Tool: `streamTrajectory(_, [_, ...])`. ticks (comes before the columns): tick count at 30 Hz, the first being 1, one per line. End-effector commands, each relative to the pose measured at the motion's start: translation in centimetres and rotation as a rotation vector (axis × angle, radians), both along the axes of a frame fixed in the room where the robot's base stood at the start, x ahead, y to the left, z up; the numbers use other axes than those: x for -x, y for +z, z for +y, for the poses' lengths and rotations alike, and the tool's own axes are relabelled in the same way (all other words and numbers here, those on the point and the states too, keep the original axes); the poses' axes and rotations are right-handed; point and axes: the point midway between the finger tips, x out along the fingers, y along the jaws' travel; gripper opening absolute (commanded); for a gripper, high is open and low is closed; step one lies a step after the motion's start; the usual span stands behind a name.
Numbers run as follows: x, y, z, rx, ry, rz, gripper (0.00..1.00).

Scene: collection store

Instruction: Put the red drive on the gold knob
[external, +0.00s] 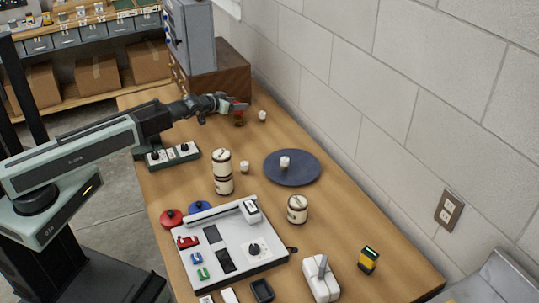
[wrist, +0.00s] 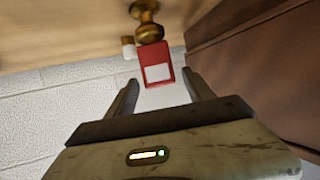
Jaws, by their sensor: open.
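The red drive (wrist: 158,62), with a white label, shows in the wrist view between the open fingers of my gripper (wrist: 160,84), with a gap on each side. The gold knob (wrist: 149,31) stands on the table, which is at the top of that view. The drive's edge meets the knob's round end, and the drive appears to rest on it. In the external view my gripper (external: 229,104) is at the table's far end, by the red drive (external: 240,104). The knob is small and unclear below the drive there.
A white knob (external: 262,115) stands just right of the drive. A wooden cabinet (external: 232,70) is close behind my gripper. Stacked cream canisters (external: 223,172), a dark blue disc (external: 300,174) and a grey panel (external: 225,240) stand nearer. The block wall (external: 400,120) borders the right.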

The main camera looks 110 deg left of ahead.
Motion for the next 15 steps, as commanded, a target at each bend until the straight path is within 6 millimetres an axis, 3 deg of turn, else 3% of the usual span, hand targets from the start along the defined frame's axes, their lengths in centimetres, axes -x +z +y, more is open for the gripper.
streamTrajectory(1, [0.7,1.1,-1.7,0.000,-0.001,0.000,0.61])
streamTrajectory(6, [2.1,2.5,-4.9,0.000,0.000,0.000,0.61])
streamTrajectory(15, [2.9,3.1,-6.9,0.000,0.001,0.001,0.61])
